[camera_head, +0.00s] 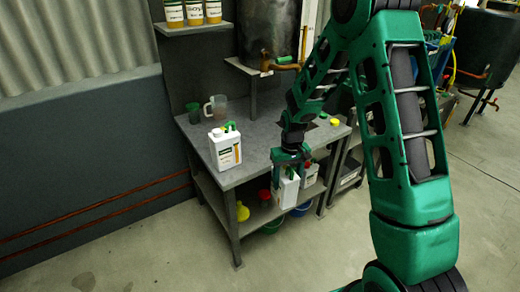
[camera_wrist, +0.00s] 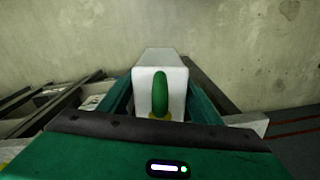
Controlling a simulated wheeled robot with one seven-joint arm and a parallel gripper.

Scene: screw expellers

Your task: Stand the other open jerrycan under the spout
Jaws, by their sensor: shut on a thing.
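My gripper (camera_head: 290,160) is shut on a white jerrycan (camera_head: 285,190) with a green handle, at the front edge of the bench. In the wrist view the held jerrycan (camera_wrist: 160,72) sits between the two fingers, its green handle towards the camera and a bit of yellow below it. Its mouth is not clear. A second white jerrycan (camera_head: 225,150), with a green handle and a printed label, stands upright on the left of the bench top. The brass spout (camera_head: 265,64) with a green lever sticks out from the grey tank (camera_head: 268,28) above the back of the bench.
A clear jug (camera_head: 216,106) and a dark green cup (camera_head: 194,113) stand at the bench's back left. A yellow cap (camera_head: 335,122) lies at the right. Another white container (camera_head: 310,173) shows behind the held jerrycan. The grey bench top (camera_head: 258,140) is bare around its middle.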

